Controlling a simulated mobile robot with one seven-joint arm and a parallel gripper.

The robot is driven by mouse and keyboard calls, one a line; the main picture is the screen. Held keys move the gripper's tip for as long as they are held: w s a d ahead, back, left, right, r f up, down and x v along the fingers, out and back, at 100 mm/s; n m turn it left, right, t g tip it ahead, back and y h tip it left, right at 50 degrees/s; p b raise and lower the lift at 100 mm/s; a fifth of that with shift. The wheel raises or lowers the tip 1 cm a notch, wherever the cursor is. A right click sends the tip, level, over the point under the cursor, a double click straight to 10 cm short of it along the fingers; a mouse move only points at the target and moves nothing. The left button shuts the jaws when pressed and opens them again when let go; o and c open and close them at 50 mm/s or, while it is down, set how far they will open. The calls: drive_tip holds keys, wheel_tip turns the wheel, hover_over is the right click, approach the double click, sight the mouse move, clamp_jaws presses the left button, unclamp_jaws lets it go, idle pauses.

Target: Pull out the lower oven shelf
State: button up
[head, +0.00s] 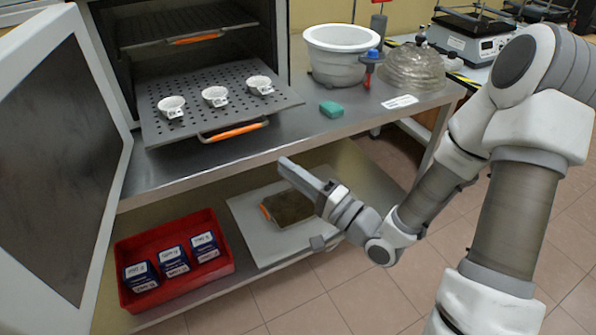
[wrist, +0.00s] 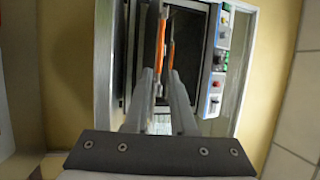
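The oven's lower shelf (head: 220,88) is a grey perforated plate sticking out of the open oven, with three small white cups (head: 215,96) on it. Its orange handle (head: 233,131) hangs under the front edge. My gripper (head: 290,169) is in front of the counter, to the lower right of the handle and apart from it. In the wrist view, the fingers (wrist: 160,82) have a gap between them with nothing held. They point at the oven, and two upright-looking orange handles (wrist: 159,45) show beyond the tips.
The oven door (head: 55,150) stands open at left. An upper shelf (head: 185,22) sits inside. A white bowl (head: 340,55), glass dome (head: 413,68) and green block (head: 331,110) are on the counter. A red tray (head: 172,226) of boxes stands below.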

drive_tip(key=shift+p+v, duration=1.05)
drive_tip(key=shift+p, duration=0.25)
drive_tip(key=shift+r, duration=0.1)
